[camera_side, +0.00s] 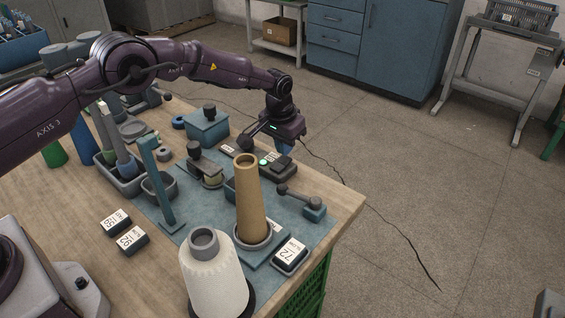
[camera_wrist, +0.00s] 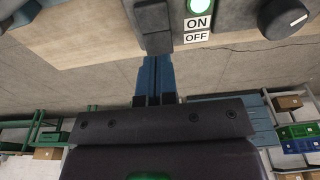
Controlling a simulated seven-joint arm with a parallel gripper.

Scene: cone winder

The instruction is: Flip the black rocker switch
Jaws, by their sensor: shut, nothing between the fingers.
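The black rocker switch (camera_wrist: 153,26) sits on the grey control box, beside a lit green lamp (camera_wrist: 200,5) and ON and OFF labels (camera_wrist: 198,30). In the side view the switch (camera_side: 282,160) is at the right end of the box, just below my gripper (camera_side: 284,152). My gripper is shut and empty, with its blue fingers pressed together. In the wrist view its fingertips (camera_wrist: 156,60) are at the OFF end of the switch. I cannot tell whether they touch it. The rocker's tilt is hard to read.
The control box (camera_side: 246,157) also carries a dark knob (camera_wrist: 284,17). A brown cone (camera_side: 250,200) on a holder and a small lever on a blue block (camera_side: 314,209) stand nearby in the side view. A white yarn cone (camera_side: 213,275) is at the front. Floor lies beyond the table edge.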

